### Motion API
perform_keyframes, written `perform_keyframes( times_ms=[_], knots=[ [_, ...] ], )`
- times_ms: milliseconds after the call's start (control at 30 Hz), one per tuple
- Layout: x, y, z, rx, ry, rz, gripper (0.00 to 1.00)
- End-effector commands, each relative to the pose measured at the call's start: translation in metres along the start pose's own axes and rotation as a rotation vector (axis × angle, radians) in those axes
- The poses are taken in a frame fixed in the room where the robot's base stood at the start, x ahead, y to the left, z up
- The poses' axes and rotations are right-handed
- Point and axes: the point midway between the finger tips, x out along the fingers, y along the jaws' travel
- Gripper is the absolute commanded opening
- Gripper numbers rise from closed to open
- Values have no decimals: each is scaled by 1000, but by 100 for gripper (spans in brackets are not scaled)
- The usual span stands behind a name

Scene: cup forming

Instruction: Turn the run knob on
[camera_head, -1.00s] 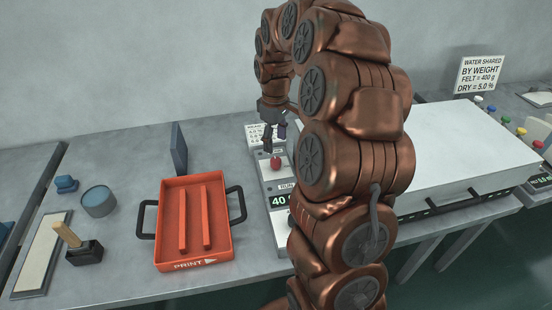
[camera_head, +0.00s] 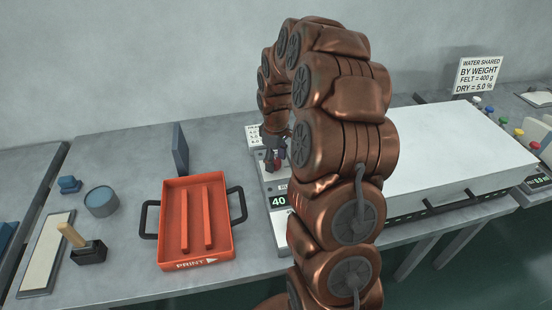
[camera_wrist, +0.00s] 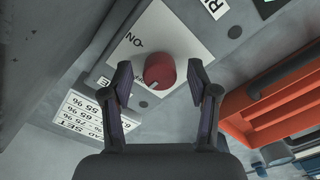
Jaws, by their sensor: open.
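The run knob is a red round knob (camera_wrist: 159,71) on a pale plate (camera_wrist: 184,36) marked "NO-" in the wrist view, where the lettering appears rotated. A light pointer mark shows on the knob's lower left edge. My gripper (camera_wrist: 159,84) is open, with one finger on each side of the knob; I cannot tell whether the fingers touch it. In the head view my gripper (camera_head: 274,160) is down at the control panel (camera_head: 278,188), and the knob is largely hidden by it.
An orange tray (camera_head: 195,259) marked PRINT with black handles stands left of the panel. A dark upright plate (camera_head: 180,150) stands behind it. A large white-topped unit (camera_head: 440,145) lies to the right. A printed card (camera_wrist: 88,115) is beside the knob plate.

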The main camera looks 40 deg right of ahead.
Motion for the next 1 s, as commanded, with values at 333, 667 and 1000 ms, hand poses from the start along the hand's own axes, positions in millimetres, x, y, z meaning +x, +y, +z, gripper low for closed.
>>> perform_keyframes(
  times_ms=[333, 667, 1000],
  knots=[
    [0, 0, 0, 0, 0, 0, 31],
    [0, 0, 0, 0, 0, 0, 0],
    [2, 1, 0, 67, 1, 2, 0]
  ],
)
